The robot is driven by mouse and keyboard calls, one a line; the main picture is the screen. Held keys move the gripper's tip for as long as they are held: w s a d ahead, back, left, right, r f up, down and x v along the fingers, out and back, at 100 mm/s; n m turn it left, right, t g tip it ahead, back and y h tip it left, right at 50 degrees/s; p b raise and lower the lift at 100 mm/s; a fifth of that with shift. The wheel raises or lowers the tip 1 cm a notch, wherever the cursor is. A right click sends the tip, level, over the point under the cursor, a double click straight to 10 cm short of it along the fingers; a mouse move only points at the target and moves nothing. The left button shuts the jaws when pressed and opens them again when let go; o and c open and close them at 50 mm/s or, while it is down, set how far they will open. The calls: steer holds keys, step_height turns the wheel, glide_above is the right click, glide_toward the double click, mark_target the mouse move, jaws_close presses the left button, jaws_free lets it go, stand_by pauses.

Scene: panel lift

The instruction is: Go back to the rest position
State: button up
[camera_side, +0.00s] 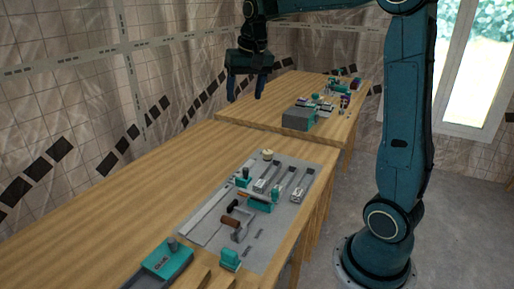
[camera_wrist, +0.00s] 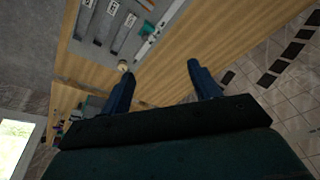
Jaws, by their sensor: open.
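My gripper (camera_side: 246,90) is raised above the wooden table, near where the two tables meet in the side view. Its two dark blue fingers point down, apart, with nothing between them. In the wrist view my gripper (camera_wrist: 158,80) is also open and empty, with bare wood and a tiled wall beyond the fingers. The grey panel (camera_side: 210,222) lies flat on the near table (camera_side: 120,225), well away from my gripper. It carries several grey and teal fittings and a brown-handled piece (camera_side: 231,221). Part of the panel (camera_wrist: 82,48) shows at the top left of the wrist view.
A round pale knob (camera_side: 267,155) stands at the panel's far end. A teal device (camera_side: 168,262) sits at the near table's front. A grey box (camera_side: 298,118) and small parts lie on the far table (camera_side: 290,85). A tiled wall runs along the left.

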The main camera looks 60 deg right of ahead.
steer(key=s+a+f+n+t, duration=0.1)
steer(key=s+a+f+n, duration=0.1)
steer(key=s+a+n, duration=0.2)
steer(key=s+a+f+n+t+y, duration=0.1)
steer(key=s+a+f+n, duration=0.1)
steer(key=s+a, duration=0.9)
steer(key=s+n, duration=0.1)
steer(key=s, duration=0.6)
steer(key=shift+a+f+n+t, duration=0.15)
steer(key=shift+n+t, duration=0.25)
